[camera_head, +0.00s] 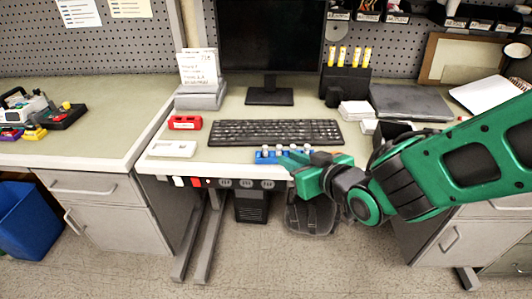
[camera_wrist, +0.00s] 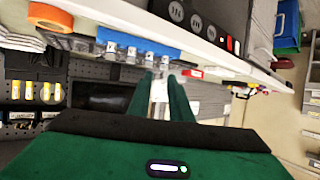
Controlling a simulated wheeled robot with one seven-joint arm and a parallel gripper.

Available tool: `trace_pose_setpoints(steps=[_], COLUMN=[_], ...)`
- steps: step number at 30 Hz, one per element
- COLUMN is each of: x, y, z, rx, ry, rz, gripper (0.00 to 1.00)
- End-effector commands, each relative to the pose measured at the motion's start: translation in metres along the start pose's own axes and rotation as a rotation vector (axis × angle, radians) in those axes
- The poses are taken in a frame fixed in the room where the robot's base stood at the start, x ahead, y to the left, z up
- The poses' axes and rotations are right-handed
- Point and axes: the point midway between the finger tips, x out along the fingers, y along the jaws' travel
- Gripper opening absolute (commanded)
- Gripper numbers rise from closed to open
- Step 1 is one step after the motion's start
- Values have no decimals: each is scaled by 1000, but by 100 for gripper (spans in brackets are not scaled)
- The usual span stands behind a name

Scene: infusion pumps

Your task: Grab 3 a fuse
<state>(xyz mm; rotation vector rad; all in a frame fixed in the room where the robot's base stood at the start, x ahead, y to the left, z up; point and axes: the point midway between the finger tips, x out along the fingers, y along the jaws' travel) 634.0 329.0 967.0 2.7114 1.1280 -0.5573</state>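A blue fuse holder (camera_head: 266,157) lies near the front edge of the middle desk, with several small clear, metal-capped fuses standing in a row on it. In the wrist view the blue holder (camera_wrist: 150,36) and its fuses (camera_wrist: 131,54) are just past my fingertips. My gripper (camera_head: 297,163) reaches in from the right, at the right end of the holder. In the wrist view my two green fingers (camera_wrist: 162,82) have a narrow gap between them. A pale strip shows in that gap; I cannot tell whether it is a held fuse or something behind.
A keyboard (camera_head: 276,132) lies behind the holder, below a monitor (camera_head: 270,40). A red block (camera_head: 185,122) and a white tray (camera_head: 172,149) are to its left. An orange ring (camera_wrist: 50,17) shows in the wrist view. The desk's front edge is close.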

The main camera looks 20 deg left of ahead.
Motion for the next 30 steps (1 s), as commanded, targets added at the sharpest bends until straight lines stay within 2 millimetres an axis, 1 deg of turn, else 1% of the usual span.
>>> trace_pose_setpoints(steps=[1, 5, 12, 22, 30], x=[2, 14, 46, 66, 100], y=[-4, -7, -7, -7, -9], z=[0, -1, -2, -1, -2], rx=[-4, -7, -6, -6, -6], ry=[6, 12, 12, 11, 11], rz=[-6, -10, -9, -9, -8], gripper=[19, 19, 19, 19, 19])
